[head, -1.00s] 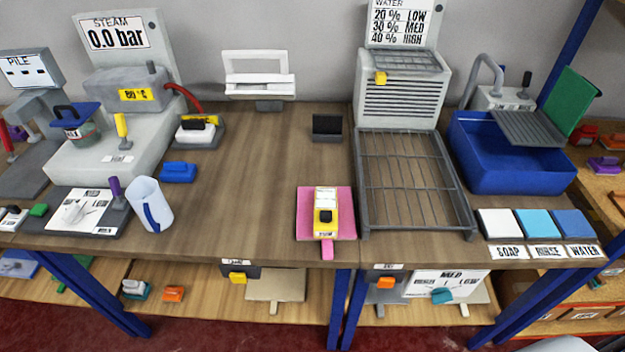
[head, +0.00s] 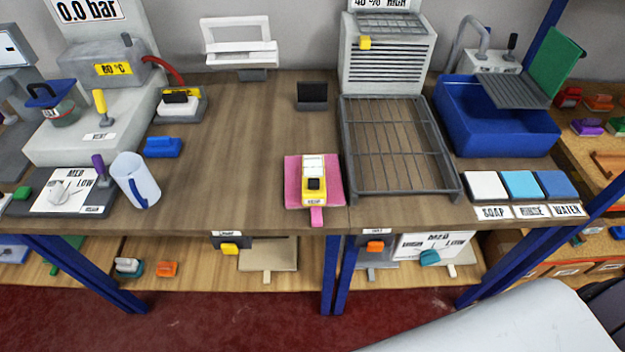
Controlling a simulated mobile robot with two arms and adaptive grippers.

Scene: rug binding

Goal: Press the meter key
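A small yellow meter (head: 314,190) with a white top stands on a pink pad (head: 294,172) near the front edge of the bench. A black key (head: 315,184) shows on the meter's front, above a small label that is too small to read surely. Neither gripper is in view. A pale rounded part at the lower right looks like my own arm; no fingers show on it.
A wire rack (head: 381,162) stands right of the pad, with a blue basin (head: 495,135) beyond. A clear cup (head: 134,181) with a blue handle stands left. Bare wood (head: 235,140) lies between cup and pad. Blue legs (head: 333,270) support the bench.

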